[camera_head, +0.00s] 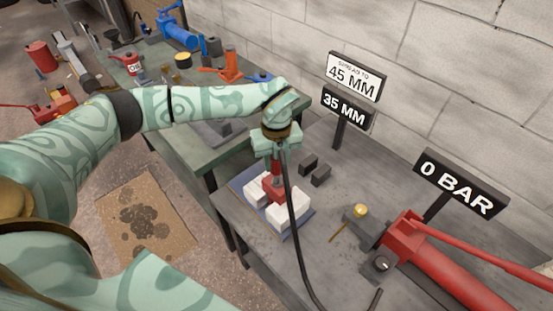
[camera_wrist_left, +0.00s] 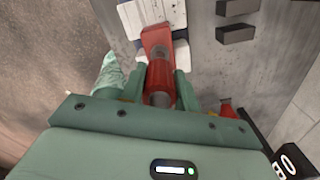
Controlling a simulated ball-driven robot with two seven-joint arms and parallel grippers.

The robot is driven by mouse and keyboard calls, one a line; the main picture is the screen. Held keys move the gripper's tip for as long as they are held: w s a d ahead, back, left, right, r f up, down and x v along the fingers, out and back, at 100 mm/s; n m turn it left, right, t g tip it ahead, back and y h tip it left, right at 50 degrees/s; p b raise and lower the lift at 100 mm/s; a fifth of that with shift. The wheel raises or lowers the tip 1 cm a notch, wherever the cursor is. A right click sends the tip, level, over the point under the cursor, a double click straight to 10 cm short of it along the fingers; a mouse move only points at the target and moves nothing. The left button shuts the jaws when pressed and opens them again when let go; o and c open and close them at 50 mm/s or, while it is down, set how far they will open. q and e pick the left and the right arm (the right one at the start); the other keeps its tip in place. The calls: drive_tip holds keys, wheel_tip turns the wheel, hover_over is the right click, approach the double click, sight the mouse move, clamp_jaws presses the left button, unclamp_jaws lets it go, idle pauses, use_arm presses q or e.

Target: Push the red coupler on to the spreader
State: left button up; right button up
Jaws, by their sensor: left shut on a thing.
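My left gripper (camera_head: 275,160) is above the bench and shut on the red coupler (camera_wrist_left: 160,82). The coupler is a red cylinder with a grey end, upright between the fingers, and a black hose (camera_head: 292,215) hangs down from the gripper. The red spreader (camera_head: 273,190) sits among white blocks (camera_head: 287,213) on a blue mat, directly below the gripper. In the wrist view the spreader's red body (camera_wrist_left: 155,37) lines up with the coupler's far end. I cannot tell whether the two are joined or only close. My right gripper is out of view.
A red hand pump (camera_head: 440,262) with a long handle lies at the right, with a brass-topped gauge or valve (camera_head: 360,211) beside it. Two dark blocks (camera_head: 314,169) lie behind the spreader. Signs read 45 MM, 35 MM and 0 BAR (camera_head: 458,184). A tool-covered green bench stands behind.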

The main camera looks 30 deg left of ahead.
sight(276, 170)
use_arm(q)
drive_tip(key=shift+f+b, duration=0.65)
drive_tip(key=shift+f, duration=1.15)
drive_tip(key=o, duration=1.2)
drive_tip(key=shift+c, duration=0.2)
wheel_tip(276, 170, up, 16)
drive_tip(key=p, duration=0.3)
drive_tip(key=shift+r, duration=0.2)
drive_tip(key=shift+d+f, duration=0.1)
